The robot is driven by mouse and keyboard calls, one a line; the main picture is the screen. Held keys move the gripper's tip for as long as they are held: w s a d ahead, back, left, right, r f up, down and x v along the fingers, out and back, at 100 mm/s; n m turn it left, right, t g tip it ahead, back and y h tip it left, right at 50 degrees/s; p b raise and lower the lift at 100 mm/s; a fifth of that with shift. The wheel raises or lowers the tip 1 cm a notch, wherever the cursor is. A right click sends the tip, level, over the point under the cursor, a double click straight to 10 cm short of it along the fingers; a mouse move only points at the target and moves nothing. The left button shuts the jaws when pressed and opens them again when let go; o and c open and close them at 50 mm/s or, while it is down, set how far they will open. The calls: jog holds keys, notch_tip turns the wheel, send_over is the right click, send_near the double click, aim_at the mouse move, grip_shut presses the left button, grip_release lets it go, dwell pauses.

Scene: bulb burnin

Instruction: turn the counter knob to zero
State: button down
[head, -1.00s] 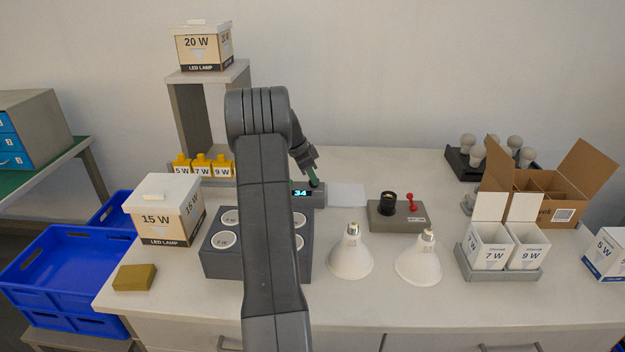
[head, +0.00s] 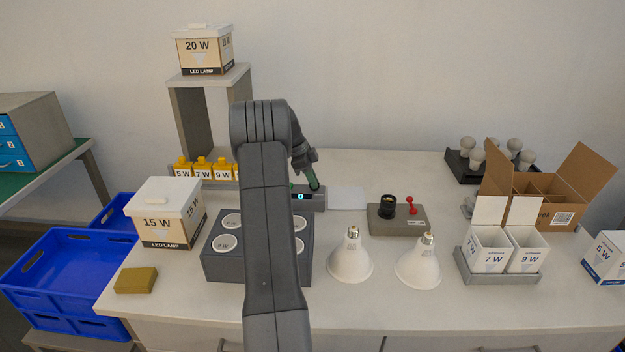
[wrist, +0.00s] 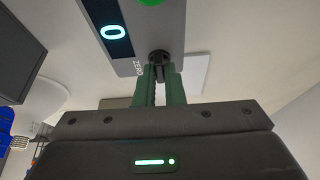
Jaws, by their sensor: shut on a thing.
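The counter (head: 312,201) is a grey box on the table behind the dark socket block. Its display (head: 300,196) reads 0, and the same 0 fills the display in the wrist view (wrist: 114,32). The black knob (wrist: 158,58) sits at the counter's edge by the printed word ZERO. My gripper (wrist: 160,75) has green fingers shut on the knob; in the head view the gripper (head: 314,184) comes down onto the counter's right part. The knob is mostly hidden by the fingers there.
The dark socket block (head: 255,272) stands in front of the counter, partly behind my arm. Two white reflector lamps (head: 350,262) stand to the right. A grey box with a red lever (head: 398,222) is behind them. A white plate (head: 347,198) lies beside the counter.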

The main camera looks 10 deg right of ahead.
jog(key=c, duration=1.5)
grip_release()
jog(key=shift+a+r, duration=0.1)
jog(key=v, duration=1.3)
jog(key=shift+a+r+p, duration=0.1)
jog(key=shift+r+p, duration=0.2)
jog(key=shift+f, duration=0.15)
jog(key=x, duration=1.3)
jog(key=shift+d+f+b, duration=0.2)
jog(key=shift+f+b, duration=0.05)
jog(key=shift+b, duration=0.05)
